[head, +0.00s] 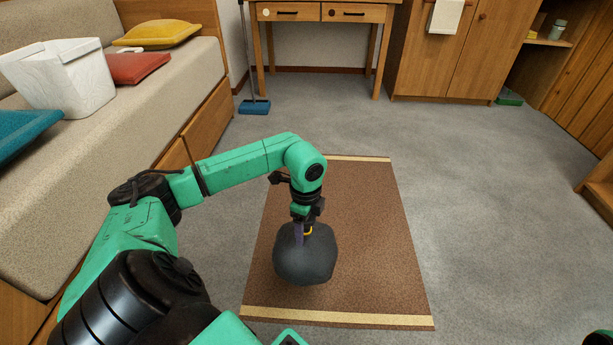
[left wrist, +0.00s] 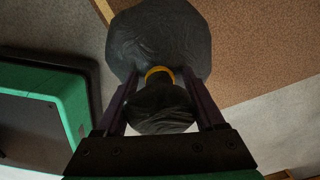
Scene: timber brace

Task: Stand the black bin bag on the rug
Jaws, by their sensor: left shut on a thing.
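The black bin bag (head: 305,258) is round and dark, with a yellow tie at its neck. My left gripper (head: 302,232) is above it, shut on its neck, and the bag hangs upright below the fingers. In the left wrist view the bag (left wrist: 165,40) shows beyond the two fingers of the gripper (left wrist: 163,95), with the yellow tie between them. The brown rug (head: 370,240) with pale end bands lies under the bag in the head view. I cannot tell whether the bag's base touches the rug. My right gripper is not in view.
A bench (head: 150,105) on the left holds a white bin (head: 75,85) and several cushions. A desk (head: 320,12), a blue-headed broom (head: 254,107) and a cabinet (head: 440,55) stand at the back. Grey floor (head: 480,200) right of the rug is clear.

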